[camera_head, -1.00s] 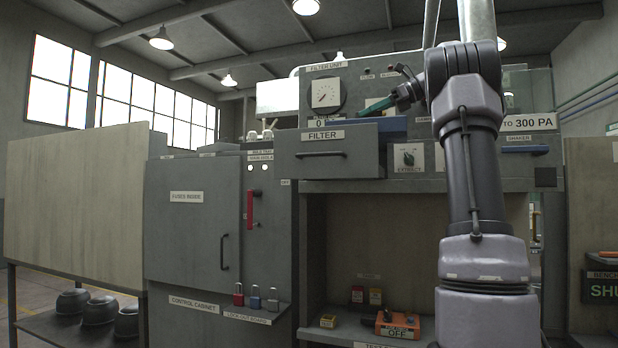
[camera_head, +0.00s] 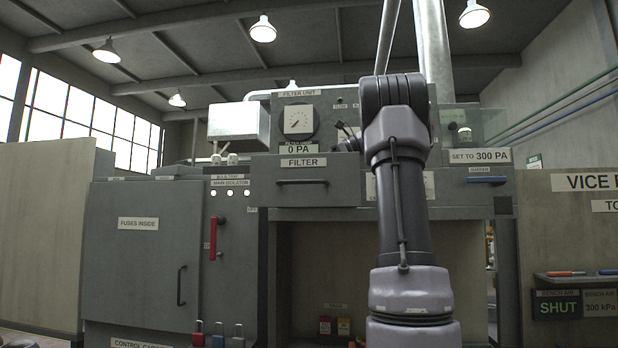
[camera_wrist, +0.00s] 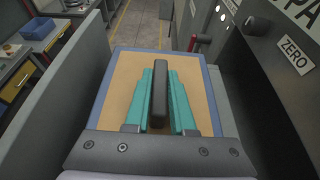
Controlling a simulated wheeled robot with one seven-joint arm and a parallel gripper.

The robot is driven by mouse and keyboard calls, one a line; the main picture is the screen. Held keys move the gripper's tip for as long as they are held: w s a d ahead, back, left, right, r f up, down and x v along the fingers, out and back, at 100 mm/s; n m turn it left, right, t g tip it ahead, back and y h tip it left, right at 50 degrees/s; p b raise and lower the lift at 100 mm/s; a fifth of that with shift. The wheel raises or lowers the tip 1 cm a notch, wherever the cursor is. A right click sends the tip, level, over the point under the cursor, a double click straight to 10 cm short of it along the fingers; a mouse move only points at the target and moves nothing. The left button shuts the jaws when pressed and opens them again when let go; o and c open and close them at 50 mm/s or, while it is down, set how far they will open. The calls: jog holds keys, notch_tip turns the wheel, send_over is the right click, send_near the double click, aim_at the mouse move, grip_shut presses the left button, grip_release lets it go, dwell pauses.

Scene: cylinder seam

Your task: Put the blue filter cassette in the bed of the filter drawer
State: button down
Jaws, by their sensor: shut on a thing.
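The blue filter cassette (camera_wrist: 216,108), a tan pad in a blue frame with a dark bar handle (camera_wrist: 159,92), fills the middle of the wrist view. My gripper (camera_wrist: 160,100) is shut on this handle, one teal finger on each side. The filter drawer (camera_head: 317,188) stands out from the filter unit in the head view, below the FILTER label. In the wrist view its grey walls (camera_wrist: 58,100) flank the cassette on the left and right. The drawer front and my arm hide the cassette and fingers in the head view. I cannot tell whether the cassette touches the bed.
The unit's face with the ZERO label (camera_wrist: 294,55) rises close on the right in the wrist view. The pressure gauge (camera_head: 298,121) is above the drawer, over a 0 PA plate. The control cabinet (camera_head: 140,255) with a red handle (camera_head: 213,238) stands to the left.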

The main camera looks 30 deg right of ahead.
jog(key=shift+f, duration=1.2)
jog(key=c, duration=0.8)
grip_release()
jog(key=shift+f, duration=0.15)
jog(key=shift+o, duration=0.2)
jog(key=v, duration=1.2)
jog(key=shift+s, duration=0.1)
